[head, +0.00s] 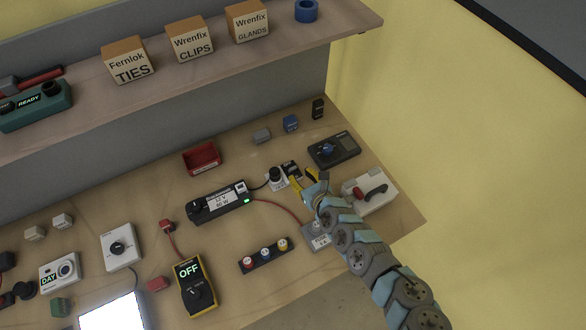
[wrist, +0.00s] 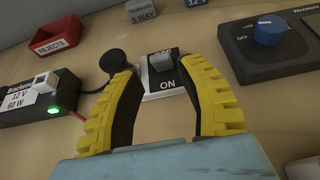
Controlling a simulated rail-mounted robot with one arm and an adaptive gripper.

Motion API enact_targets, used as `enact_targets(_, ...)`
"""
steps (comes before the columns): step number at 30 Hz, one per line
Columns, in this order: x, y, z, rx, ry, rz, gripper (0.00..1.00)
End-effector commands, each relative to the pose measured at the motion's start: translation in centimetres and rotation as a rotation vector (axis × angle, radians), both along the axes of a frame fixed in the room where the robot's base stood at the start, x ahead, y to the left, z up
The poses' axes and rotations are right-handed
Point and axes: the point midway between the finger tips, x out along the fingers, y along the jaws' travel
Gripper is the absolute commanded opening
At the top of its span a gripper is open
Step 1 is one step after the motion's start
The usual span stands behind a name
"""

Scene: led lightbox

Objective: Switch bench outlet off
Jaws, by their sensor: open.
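The bench outlet (head: 278,183) is a white plate near the middle of the bench, with a black plug (head: 275,174) in its left part. In the wrist view the outlet (wrist: 150,96) has a black switch panel with a grey rocker (wrist: 162,63). "ON" is printed below the rocker; lettering above it is only partly readable. Whether the rocker is pressed up or down I cannot tell. My gripper (head: 303,180) is open and empty. In the wrist view its yellow fingers (wrist: 162,78) stand either side of the switch panel, apparently with a gap to the rocker.
A 12 V supply (head: 218,201) with a lit green light stands left. A red bin (head: 202,159) is behind; the shelf (head: 200,85) overhangs the back.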

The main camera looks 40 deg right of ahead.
Motion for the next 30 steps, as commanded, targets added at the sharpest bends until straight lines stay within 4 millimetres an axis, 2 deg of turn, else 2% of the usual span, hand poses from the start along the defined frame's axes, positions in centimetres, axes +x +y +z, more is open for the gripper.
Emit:
enact_targets(18, 4.1, -1.3, -1.7, -0.001, -0.004, -0.004, 0.39)
enact_targets(30, 5.4, -1.4, -2.3, 0.001, -0.001, 0.001, 0.39)
